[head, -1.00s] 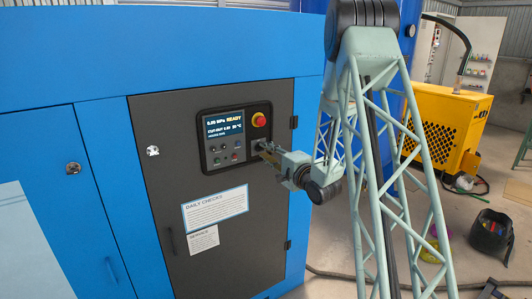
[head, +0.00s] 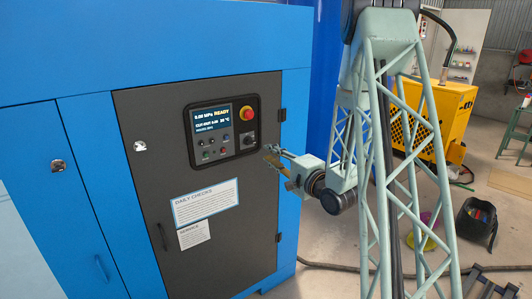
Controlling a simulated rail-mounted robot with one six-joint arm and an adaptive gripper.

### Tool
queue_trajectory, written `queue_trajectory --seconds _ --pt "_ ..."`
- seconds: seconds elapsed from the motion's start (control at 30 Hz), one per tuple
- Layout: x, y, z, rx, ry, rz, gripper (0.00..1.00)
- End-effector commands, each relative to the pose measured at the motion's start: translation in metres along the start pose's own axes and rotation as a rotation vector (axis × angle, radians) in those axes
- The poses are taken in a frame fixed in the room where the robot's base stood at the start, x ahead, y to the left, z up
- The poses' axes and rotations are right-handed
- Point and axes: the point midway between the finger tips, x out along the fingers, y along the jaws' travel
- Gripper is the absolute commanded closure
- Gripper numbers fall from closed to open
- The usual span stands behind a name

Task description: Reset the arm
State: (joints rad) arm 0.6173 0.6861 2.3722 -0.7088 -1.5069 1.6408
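My gripper (head: 268,154) is in front of the dark grey cabinet door, just right of and below the control panel (head: 221,128). My green lattice arm stands on the right of the view and reaches left to the gripper.
The blue cabinet (head: 60,60) fills the left. Its door carries a DAILY CHECKS sign (head: 206,203) and a SERVICE sign (head: 198,234).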

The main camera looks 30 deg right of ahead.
Motion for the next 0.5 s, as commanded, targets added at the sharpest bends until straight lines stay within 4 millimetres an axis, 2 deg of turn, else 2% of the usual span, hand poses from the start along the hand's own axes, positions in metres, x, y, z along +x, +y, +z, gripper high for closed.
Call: queue_trajectory --seconds 0.2,0.5 --pt "-0.0081 -0.0002 0.0 0.0 0.0 0.0 0.8" --pt "-0.0083 -0.0002 0.0001 -0.001 0.0 0.0 0.8"
